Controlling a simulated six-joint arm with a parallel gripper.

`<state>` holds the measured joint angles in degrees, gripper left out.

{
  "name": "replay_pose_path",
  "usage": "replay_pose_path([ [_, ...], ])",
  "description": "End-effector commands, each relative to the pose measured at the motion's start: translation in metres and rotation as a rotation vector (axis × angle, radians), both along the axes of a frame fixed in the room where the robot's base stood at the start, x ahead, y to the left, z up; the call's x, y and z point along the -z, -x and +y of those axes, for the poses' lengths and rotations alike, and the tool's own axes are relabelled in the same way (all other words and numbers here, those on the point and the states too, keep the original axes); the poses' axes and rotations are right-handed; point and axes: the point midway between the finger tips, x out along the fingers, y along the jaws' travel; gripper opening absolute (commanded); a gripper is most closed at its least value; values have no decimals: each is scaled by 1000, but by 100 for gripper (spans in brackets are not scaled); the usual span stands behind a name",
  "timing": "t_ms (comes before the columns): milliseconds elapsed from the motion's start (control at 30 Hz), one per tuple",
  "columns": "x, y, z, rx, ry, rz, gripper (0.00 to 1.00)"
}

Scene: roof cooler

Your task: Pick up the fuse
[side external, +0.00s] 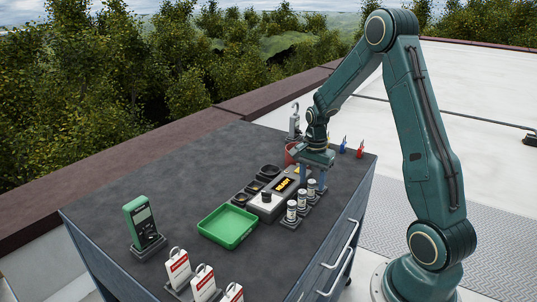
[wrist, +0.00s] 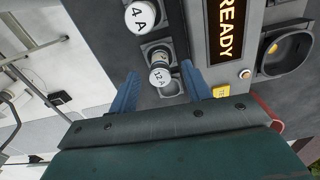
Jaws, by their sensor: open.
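Several white cylindrical fuses stand upright in small dark holders in a row beside the grey tester. The rearmost fuse (side external: 311,187) is at my gripper (side external: 312,180), whose blue fingers point down on either side of it. In the wrist view this fuse (wrist: 160,76) shows a white end that appears to read "12 A". It lies between the tips of my open gripper (wrist: 160,82), with gaps on both sides. Another fuse (wrist: 140,17), marked "4 A", is just beyond it. The middle fuse (side external: 301,197) and front fuse (side external: 291,210) stand clear of my fingers.
The tester (side external: 266,206) with a lit "READY" display (wrist: 224,28) stands close beside the fuses. A green tray (side external: 228,226), a green meter (side external: 141,221) and white-and-red tags (side external: 178,267) are farther forward. A red container (side external: 292,152) is behind the gripper.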

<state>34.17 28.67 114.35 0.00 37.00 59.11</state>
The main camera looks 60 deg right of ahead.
Motion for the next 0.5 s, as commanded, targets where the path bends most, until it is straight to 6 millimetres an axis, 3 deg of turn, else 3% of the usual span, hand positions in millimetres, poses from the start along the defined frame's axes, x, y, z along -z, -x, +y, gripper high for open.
replay_pose_path([
  [200,18,0,0,-1,0,3,49],
  [500,19,0,0,-1,1,1,49],
])
